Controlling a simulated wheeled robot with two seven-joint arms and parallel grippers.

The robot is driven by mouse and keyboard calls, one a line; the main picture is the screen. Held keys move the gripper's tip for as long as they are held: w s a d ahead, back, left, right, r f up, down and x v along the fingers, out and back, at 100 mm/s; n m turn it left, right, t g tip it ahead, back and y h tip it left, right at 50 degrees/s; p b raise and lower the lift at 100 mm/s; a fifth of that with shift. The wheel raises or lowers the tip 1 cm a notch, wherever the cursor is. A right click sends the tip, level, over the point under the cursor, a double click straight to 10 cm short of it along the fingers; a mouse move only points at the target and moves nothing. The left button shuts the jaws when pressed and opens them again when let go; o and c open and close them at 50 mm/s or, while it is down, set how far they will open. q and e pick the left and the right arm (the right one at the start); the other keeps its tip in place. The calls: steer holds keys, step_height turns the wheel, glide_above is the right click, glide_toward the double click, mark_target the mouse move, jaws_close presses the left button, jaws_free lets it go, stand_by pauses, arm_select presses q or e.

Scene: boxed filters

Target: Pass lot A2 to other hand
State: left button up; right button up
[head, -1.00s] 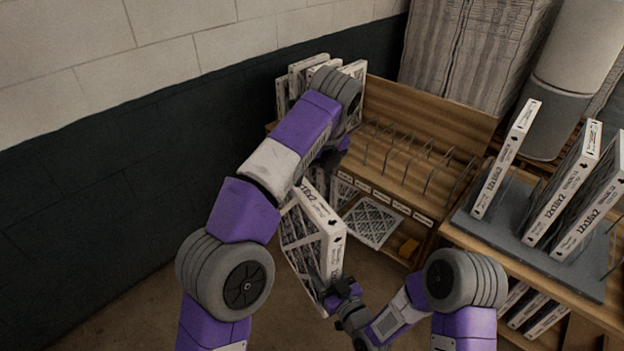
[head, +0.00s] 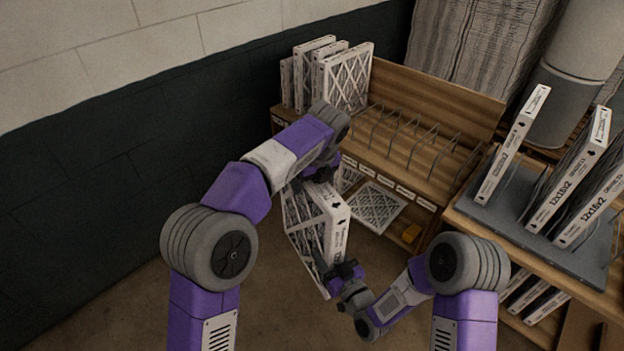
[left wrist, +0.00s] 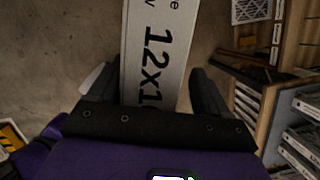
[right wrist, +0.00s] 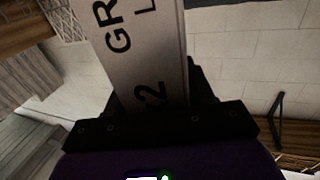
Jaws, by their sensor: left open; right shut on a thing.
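A white boxed filter (head: 335,232) with a lattice face stands tilted between my two grippers in the head view. I cannot read a lot mark on it. My right gripper (head: 338,274) is shut on its lower end; the right wrist view shows the box edge (right wrist: 145,60) with black print between the fingers. My left gripper (head: 312,178) is at the upper end, open. In the left wrist view the printed edge, reading 12x1 (left wrist: 158,55), lies between the spread left fingers. Part of the upper end is hidden behind the left gripper.
A wooden rack (head: 440,100) with wire dividers stands behind, several filters (head: 345,78) at its left end and empty slots to the right. Another filter (head: 375,207) lies low in front of it. At right, a grey mat (head: 505,222) holds several upright boxes (head: 570,180).

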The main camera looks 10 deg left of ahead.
arm_select(q)
steer(key=shift+c, duration=0.3)
steer(key=c, duration=1)
steer(key=shift+c, duration=0.5)
arm_select(e)
steer(key=o, duration=1.4)
steer(key=shift+c, duration=0.2)
